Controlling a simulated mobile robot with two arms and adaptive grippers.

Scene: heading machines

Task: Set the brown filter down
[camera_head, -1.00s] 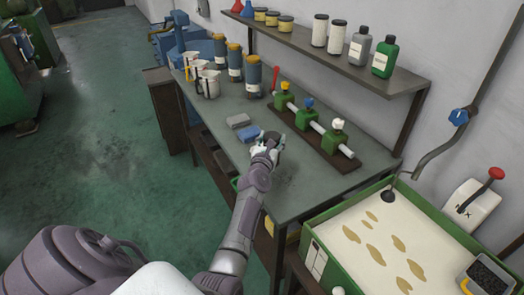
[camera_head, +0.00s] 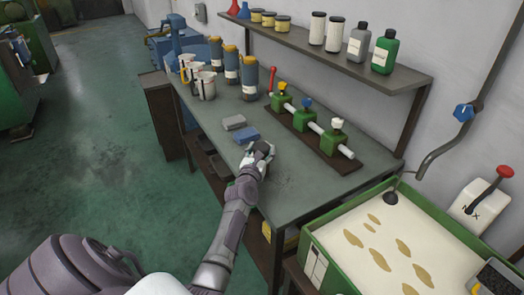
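My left gripper (camera_head: 259,153) reaches over the grey workbench (camera_head: 310,185). A small dark brown piece, which looks like the brown filter (camera_head: 264,148), shows between its fingers, partly hidden by them. The gripper appears shut on it, low over the bench top; I cannot tell if the piece touches the bench. A grey block (camera_head: 234,122) and a blue block (camera_head: 246,134) lie on the bench just beyond the gripper, to its left. My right gripper is not in view.
A pipe with green valves on a dark board (camera_head: 330,165) lies right of the gripper. Blue-and-tan canisters (camera_head: 249,78) and white jugs (camera_head: 205,86) stand at the far end. A green sand tray (camera_head: 322,250) is at the front right.

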